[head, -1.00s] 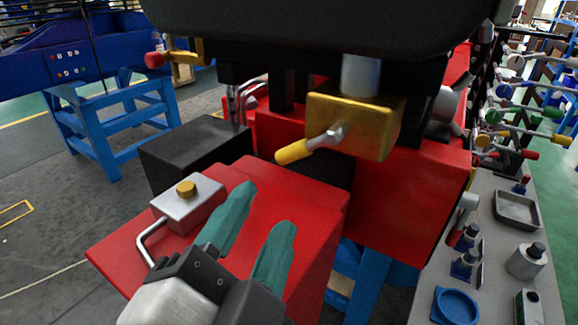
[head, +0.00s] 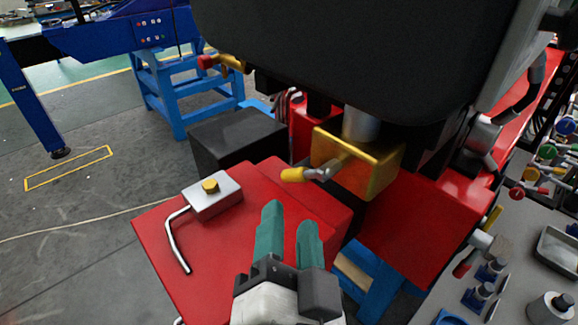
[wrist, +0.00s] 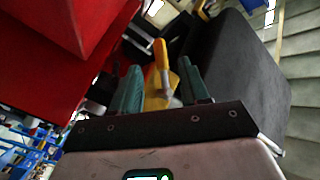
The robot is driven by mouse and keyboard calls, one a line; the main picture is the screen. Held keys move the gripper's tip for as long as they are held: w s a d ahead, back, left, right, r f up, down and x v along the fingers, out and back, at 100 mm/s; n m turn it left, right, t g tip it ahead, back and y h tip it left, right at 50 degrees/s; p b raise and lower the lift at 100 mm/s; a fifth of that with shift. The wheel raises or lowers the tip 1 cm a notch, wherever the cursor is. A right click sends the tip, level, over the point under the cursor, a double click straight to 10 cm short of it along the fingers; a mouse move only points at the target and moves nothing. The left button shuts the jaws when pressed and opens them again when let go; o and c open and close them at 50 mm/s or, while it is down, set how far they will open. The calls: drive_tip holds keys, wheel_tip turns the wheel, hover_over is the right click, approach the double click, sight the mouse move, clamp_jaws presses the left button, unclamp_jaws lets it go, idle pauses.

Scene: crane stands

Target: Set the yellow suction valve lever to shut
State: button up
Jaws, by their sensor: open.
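The suction valve is a brass-yellow block (head: 384,174) under a grey pipe, in the middle right of the head view. Its lever (head: 294,174) has a yellow grip and a metal shank, and points left from the valve. My gripper (head: 290,220) is open and empty, with two teal fingers, below and in front of the lever and apart from it. In the wrist view the yellow lever grip (wrist: 161,54) shows between and beyond the fingertips (wrist: 158,75), with the yellow valve body behind it.
A red housing (head: 165,235) carries a metal block with a brass knob (head: 210,186) and a bent rod. A black box (head: 240,138) stands behind. A large dark body (head: 350,60) hangs above the valve. A grey bench (head: 520,260) with parts lies right.

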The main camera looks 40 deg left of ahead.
sight(290, 182)
drive_tip(key=p+x, duration=0.2)
drive_tip(key=x, duration=0.7)
drive_tip(key=shift+w+a, duration=0.2)
drive_tip(key=shift+w, duration=0.05)
drive_tip(key=shift+c, duration=0.3)
clamp_jaws()
